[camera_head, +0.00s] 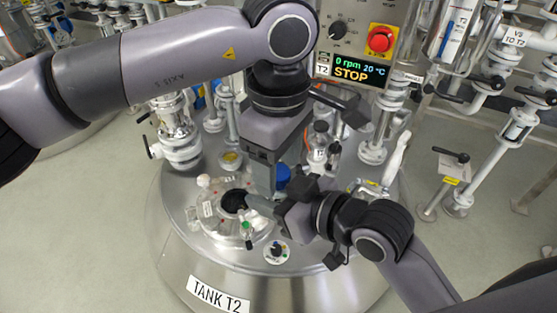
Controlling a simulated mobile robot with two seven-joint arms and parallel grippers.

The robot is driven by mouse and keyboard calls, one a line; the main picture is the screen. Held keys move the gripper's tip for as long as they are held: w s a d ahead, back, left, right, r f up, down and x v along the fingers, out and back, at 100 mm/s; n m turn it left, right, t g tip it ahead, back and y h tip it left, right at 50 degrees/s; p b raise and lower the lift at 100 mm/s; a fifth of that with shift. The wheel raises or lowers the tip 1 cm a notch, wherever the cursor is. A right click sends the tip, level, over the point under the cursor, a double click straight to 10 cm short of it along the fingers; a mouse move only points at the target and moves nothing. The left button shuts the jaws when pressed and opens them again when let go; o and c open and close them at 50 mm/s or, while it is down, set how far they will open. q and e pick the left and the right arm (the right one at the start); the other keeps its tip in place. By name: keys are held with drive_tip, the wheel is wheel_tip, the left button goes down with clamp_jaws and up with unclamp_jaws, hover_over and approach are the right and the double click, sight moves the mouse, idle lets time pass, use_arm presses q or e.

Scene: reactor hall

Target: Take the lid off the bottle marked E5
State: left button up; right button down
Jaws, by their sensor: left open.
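A blue round cap (284,174) shows just right of my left gripper's fingers, partly hidden by both grippers. It may be the lid of a bottle, but I see no E5 mark and the body below it is hidden. My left gripper (264,184) points straight down over the tank top, open, close beside the blue cap. My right gripper (257,204) reaches in from the right, low over the tank top, with its fingertips by the dark round opening (234,201). I cannot tell whether its fingers are apart or what lies between them.
The steel top of tank T2 (190,232) carries a white flanged port, a knob (277,250) and a dark-capped bottle (319,145) behind. A display reading STOP (358,71) and a red emergency button (380,39) stand at the back. Pipes and valves crowd the right.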

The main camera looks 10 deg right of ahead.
use_arm(q)
wheel_tip(320, 180, up, 4)
drive_tip(key=shift+r, duration=0.2)
drive_tip(key=shift+c, duration=0.3)
wheel_tip(320, 180, up, 3)
drive_tip(key=shift+f+m, duration=0.15)
drive_tip(key=shift+m, duration=1.05)
drive_tip(key=shift+r+m, duration=0.3)
drive_tip(key=shift+m, duration=0.1)
wheel_tip(320, 180, down, 8)
drive_tip(key=shift+r, duration=0.1)
clamp_jaws()
drive_tip(key=shift+n, duration=1.7)
